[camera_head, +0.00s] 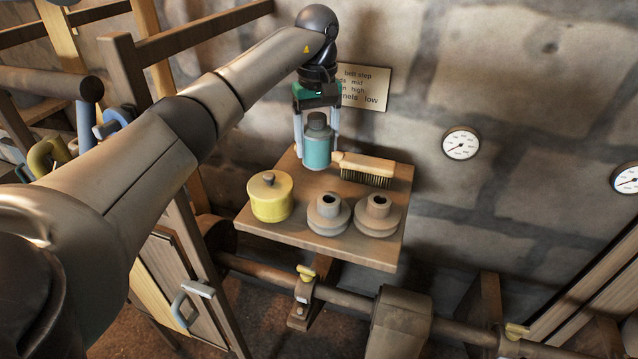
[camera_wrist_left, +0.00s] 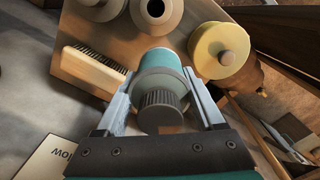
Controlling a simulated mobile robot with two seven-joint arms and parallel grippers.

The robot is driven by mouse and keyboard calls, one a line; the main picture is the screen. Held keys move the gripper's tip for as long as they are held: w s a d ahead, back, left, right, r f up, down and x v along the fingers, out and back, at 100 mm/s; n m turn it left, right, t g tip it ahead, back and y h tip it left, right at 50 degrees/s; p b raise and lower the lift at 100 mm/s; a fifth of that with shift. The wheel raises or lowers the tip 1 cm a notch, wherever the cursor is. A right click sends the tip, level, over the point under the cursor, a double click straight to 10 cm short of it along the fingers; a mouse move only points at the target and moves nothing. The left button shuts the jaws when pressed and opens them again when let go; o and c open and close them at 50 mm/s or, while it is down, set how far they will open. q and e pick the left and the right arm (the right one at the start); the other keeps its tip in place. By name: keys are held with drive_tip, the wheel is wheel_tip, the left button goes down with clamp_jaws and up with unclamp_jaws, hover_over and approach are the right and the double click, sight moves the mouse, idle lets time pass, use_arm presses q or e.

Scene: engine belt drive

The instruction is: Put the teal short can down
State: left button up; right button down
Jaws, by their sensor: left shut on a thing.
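The teal short can (camera_head: 317,151) has a grey top and is held upright between the fingers of my left gripper (camera_head: 316,128). In the left wrist view the can (camera_wrist_left: 162,63) sits between both fingers of the gripper (camera_wrist_left: 165,100), with its dark ribbed cap toward the camera. The can appears over the back part of a small wooden shelf (camera_head: 262,226). I cannot tell whether its base touches the shelf. My right gripper is not in view.
On the shelf are a yellow lidded pot (camera_head: 271,199), two grey-brown stepped pulleys (camera_head: 328,215) (camera_head: 378,216) and a wooden brush (camera_head: 365,167) close beside the can. A sign (camera_head: 364,88) and a gauge (camera_head: 461,143) hang on the stone wall behind.

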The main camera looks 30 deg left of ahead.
use_arm(q)
wheel_tip(320, 180, down, 10)
drive_tip(key=shift+r+b, duration=0.2)
drive_tip(key=shift+b, duration=0.25)
drive_tip(key=o, duration=1.5)
drive_tip(key=shift+f, duration=0.1)
drive_tip(key=shift+c, duration=0.2)
